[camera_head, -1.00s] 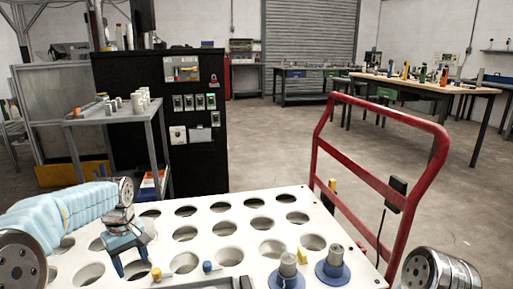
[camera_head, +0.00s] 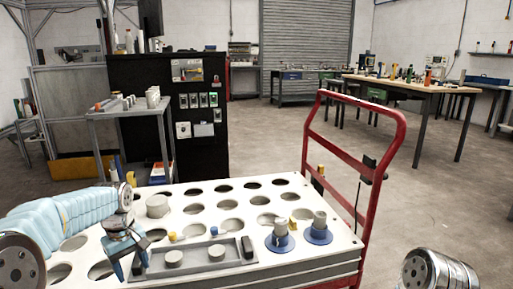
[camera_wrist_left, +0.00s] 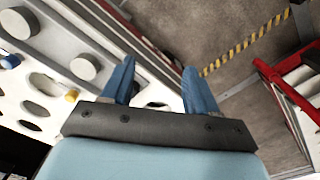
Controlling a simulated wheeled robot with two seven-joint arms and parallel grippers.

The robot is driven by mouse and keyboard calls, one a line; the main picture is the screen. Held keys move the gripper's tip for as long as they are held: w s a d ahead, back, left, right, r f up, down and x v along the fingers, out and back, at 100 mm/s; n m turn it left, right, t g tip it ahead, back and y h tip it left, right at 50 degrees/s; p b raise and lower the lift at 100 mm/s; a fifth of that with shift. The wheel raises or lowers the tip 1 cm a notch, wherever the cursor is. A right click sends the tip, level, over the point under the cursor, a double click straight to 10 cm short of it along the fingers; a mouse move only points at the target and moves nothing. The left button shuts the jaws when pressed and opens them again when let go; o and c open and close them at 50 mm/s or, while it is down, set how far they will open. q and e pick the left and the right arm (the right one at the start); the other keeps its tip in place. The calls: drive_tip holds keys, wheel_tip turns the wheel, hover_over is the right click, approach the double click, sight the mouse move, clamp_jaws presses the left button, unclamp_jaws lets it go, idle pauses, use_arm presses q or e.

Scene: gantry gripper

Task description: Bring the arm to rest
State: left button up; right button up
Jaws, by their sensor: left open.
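My left gripper (camera_head: 129,268) is at the lower left of the head view, above the near left part of a white cart top with round holes (camera_head: 196,232). Its two blue fingers are apart and point down. In the left wrist view the fingers (camera_wrist_left: 158,75) are spread with nothing between them; the floor and the tray's edge show beyond. My left arm comes in from the left in a pale blue sleeve. Of my right arm only a metal joint shows at the bottom right; its gripper is out of view.
A grey tray (camera_head: 190,270) with grey discs lies at the cart's near edge, close to the left gripper. Two grey cylinders on blue bases (camera_head: 279,241) stand right of it. The red cart handle (camera_head: 398,150) rises at the right. A black cabinet (camera_head: 200,155) stands behind.

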use_arm(q)
drive_tip(key=s+d+f+m+h, duration=0.15)
drive_tip(key=d+f, duration=0.25)
drive_tip(key=f, duration=0.4)
drive_tip(key=s+d+f+m+p, duration=0.1)
drive_tip(key=s+d+f+m, duration=0.1)
drive_tip(key=d+f, duration=0.35)
drive_tip(key=s+d+f+m+h, duration=0.1)
drive_tip(key=s+d+f, duration=0.1)
drive_tip(key=f, duration=0.7)
drive_tip(key=s+d+f+m, duration=0.1)
drive_tip(key=s+d+f, duration=0.3)
drive_tip(key=s, duration=0.4)
drive_tip(key=s+d+f+m+h+p, duration=0.1)
drive_tip(key=s+d+f+m, duration=0.1)
drive_tip(key=s+d+f, duration=0.3)
drive_tip(key=s, duration=0.3)
drive_tip(key=shift+f+t, duration=0.15)
drive_tip(key=shift+t, duration=0.15)
